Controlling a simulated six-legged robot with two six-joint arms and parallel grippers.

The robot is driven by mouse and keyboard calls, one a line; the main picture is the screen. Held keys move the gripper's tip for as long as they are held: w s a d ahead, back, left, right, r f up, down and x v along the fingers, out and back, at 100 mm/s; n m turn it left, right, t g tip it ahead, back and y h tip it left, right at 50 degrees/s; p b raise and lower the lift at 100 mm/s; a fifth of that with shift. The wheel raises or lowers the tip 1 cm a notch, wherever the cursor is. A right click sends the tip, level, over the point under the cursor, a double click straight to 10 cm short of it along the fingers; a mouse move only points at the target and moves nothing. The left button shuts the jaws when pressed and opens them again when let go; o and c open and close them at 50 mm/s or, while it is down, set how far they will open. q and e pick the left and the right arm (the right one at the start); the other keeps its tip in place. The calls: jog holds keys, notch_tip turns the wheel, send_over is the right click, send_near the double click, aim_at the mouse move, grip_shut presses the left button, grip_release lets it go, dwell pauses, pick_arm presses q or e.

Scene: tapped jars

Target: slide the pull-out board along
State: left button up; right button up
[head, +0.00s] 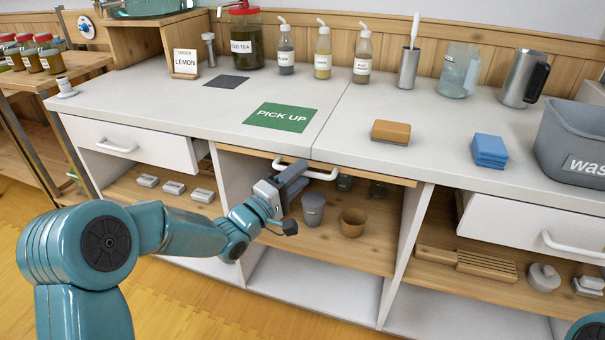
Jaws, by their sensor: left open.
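The pull-out board (375,180) shows as a thin wooden edge just under the counter top, above the middle open compartment. Its white bar handle (322,174) is on the front edge. My left gripper (298,174) is open at the left part of this handle and hides some of it. I cannot tell whether the handle lies between the fingers or whether they touch it. My right gripper is not in view.
Below the board, a grey cup (313,208) and a brown pot (353,222) stand on the shelf (330,252). Drawers on the left (150,146) and right (520,222) stand partly out. A green pick-up mat (281,117) lies on the counter (350,130).

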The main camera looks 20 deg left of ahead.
pick_arm(q)
jog(key=shift+x, duration=0.9)
grip_shut()
